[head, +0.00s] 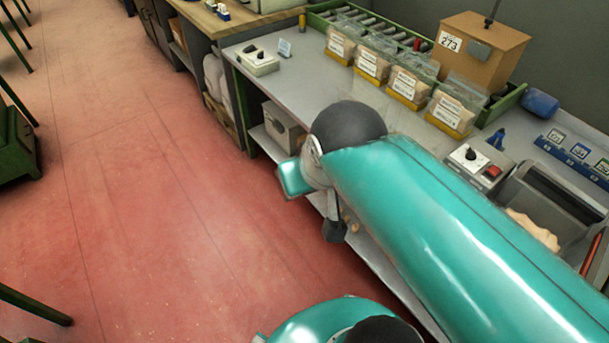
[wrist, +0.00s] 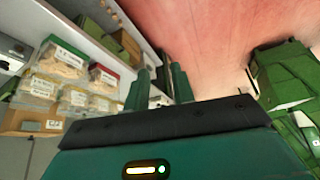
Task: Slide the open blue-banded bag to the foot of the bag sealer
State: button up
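No blue-banded bag shows clearly in either view; my arm hides part of the bench in the head view. A grey unit with a black knob and red switch (head: 478,163) stands at the right of the bench and looks like part of the bag sealer. Its foot is partly hidden by my arm. In the wrist view my gripper (wrist: 163,82) has its two green fingers apart, with nothing between them. It points out over the red floor, away from the bags. In the head view I cannot make out the fingertips.
Several filled, labelled, yellow-banded bags (head: 371,66) stand in a row along the back of the bench (head: 300,88). A cardboard box (head: 483,50) marked 273 is behind. A grey bin (head: 545,205) is at right, partly behind my arm. The left bench top is mostly clear.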

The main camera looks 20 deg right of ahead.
dwell(0.3)
grip_shut()
